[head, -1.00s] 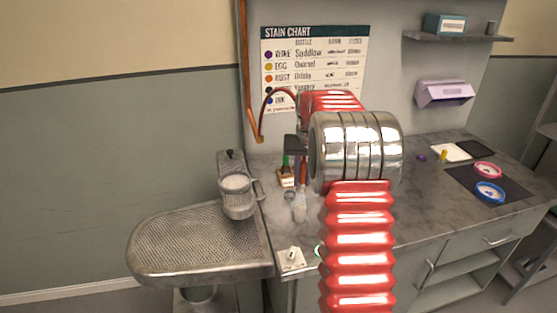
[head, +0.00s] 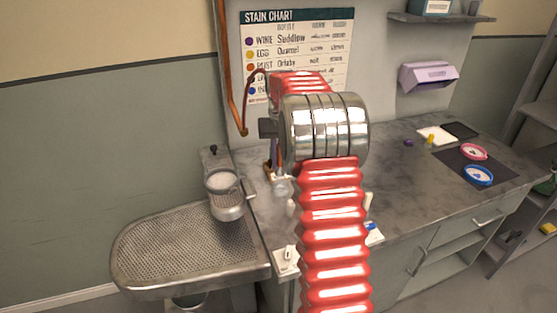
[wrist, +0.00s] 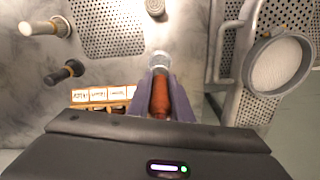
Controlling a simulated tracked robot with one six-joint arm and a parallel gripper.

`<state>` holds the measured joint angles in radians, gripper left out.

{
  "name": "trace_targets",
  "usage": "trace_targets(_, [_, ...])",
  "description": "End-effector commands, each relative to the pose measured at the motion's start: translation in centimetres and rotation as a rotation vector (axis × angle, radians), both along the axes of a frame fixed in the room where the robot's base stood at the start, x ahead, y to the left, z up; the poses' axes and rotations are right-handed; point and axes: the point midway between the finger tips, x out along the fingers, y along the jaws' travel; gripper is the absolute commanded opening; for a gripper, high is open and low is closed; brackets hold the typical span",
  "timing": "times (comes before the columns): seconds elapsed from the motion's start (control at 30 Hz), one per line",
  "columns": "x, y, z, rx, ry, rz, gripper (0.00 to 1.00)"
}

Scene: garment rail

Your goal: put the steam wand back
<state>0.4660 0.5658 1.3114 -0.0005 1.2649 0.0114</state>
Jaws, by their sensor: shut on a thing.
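My gripper (wrist: 160,88) is shut on the steam wand (wrist: 160,98), which shows as a red-brown shaft between two grey-purple fingers. A pale, glassy-looking end (wrist: 160,61) sticks out past the fingertips. In the head view my wrist hides most of the gripper; a pale end (head: 281,187) shows below it, over the counter's left part.
A perforated metal board (head: 180,250) juts out at the left. A small switch box (head: 286,260) sits at the counter's front left edge. The counter's middle right (head: 400,185) is clear.

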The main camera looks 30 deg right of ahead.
Motion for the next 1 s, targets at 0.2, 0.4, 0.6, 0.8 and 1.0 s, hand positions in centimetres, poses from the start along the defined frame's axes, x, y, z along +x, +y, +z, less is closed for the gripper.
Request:
trace_targets(0.2, [0.0, 0.0, 0.0, 0.000, -0.001, 0.000, 0.00])
trace_targets(0.4, [0.1, 0.0, -0.5, 0.000, -0.001, 0.000, 0.00])
trace_targets(0.6, [0.0, 0.0, -1.8, 0.000, 0.000, 0.000, 0.00])
trace_targets(0.8, [0.0, 0.0, -3.2, 0.000, 0.000, 0.000, 0.00])
trace_targets(1.0, [0.0, 0.0, -4.3, 0.000, 0.000, 0.000, 0.00])
